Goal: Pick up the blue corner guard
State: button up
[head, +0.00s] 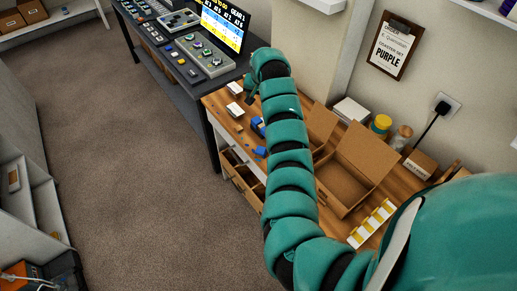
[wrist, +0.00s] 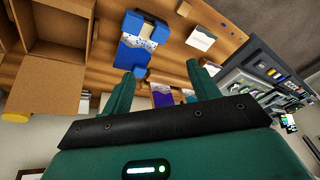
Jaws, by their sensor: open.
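My gripper (wrist: 160,70) is open in the wrist view, with its two teal fingers apart and nothing seen between them. A small blue piece (wrist: 140,72) that may be the corner guard lies on the wooden table near the left fingertip, beside a larger blue holder (wrist: 132,54) with patterned cards. In the head view a small blue piece (head: 260,152) lies near the table's left edge, below a larger blue item (head: 258,127); my arm partly hides this area. My gripper (head: 251,92) shows small and dark at the arm's far end, above the table.
An open cardboard box (head: 345,180) stands on the table right of my arm, with a yellow-and-white strip (head: 372,222) before it. White blocks (head: 235,88) lie at the table's far left. A dark desk (head: 190,85) with control panels and a screen (head: 222,25) stands beyond.

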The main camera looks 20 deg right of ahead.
jog(key=s+a+f+g, duration=0.1)
jog(key=s+f+g, duration=0.25)
jog(key=s, duration=0.45)
jog(key=m+b, duration=0.1)
jog(key=b, duration=0.2)
send_over(261, 149)
jog(key=shift+y, duration=0.3)
jog(key=f, duration=1.1)
jog(key=shift+s+d+f, duration=0.2)
jog(key=shift+s+d, duration=0.05)
jog(key=shift+w+a+f+p, duration=0.15)
jog(key=shift+f+p, duration=0.3)
jog(key=shift+f, duration=0.2)
jog(key=shift+w+a+f+p, duration=0.1)
jog(key=shift+w+f+p, duration=0.05)
jog(key=shift+f+p, duration=0.75)
jog(key=shift+f, duration=1.2)
jog(key=c, duration=1)
